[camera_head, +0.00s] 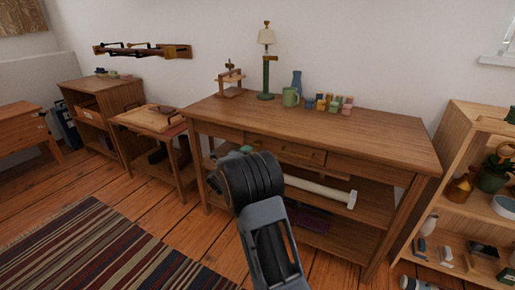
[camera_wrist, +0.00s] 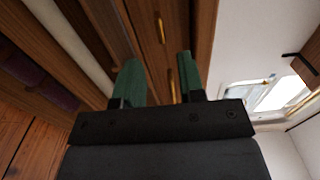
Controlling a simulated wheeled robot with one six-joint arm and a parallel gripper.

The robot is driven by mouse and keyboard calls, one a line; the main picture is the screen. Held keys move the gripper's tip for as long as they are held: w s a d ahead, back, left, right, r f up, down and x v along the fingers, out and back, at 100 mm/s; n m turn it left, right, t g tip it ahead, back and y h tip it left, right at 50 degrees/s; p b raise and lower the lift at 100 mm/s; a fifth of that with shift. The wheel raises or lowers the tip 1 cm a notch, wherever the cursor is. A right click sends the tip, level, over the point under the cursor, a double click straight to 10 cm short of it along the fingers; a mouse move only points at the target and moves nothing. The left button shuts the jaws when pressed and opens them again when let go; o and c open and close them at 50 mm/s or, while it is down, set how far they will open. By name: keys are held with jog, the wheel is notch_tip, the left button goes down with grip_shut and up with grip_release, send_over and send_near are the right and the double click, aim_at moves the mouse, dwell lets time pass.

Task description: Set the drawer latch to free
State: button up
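A wooden table (camera_head: 380,140) with a row of drawers under its top stands in front of me. The middle drawer front (camera_head: 287,150) is partly behind my dark arm and carries a brass-coloured bar. In the wrist view, two brass-coloured pieces show on the wood: a small one (camera_wrist: 161,28) farther up and a longer one (camera_wrist: 171,85) between my fingers. I cannot tell which of them is the latch, or its setting. My gripper (camera_wrist: 160,78) has its green fingers apart, with no object visibly gripped. In the head view my arm mostly hides it.
A pale rod (camera_head: 322,191) lies on the shelf below. An open shelf unit (camera_head: 465,150) stands right. A striped rug (camera_head: 95,245) covers the floor left.

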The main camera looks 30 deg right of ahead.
aim_at(258, 143)
jog(key=b+x, duration=0.1)
jog(key=x, duration=0.8)
jog(key=shift+d+b, duration=0.1)
jog(key=shift+b, duration=0.25)
grip_shut()
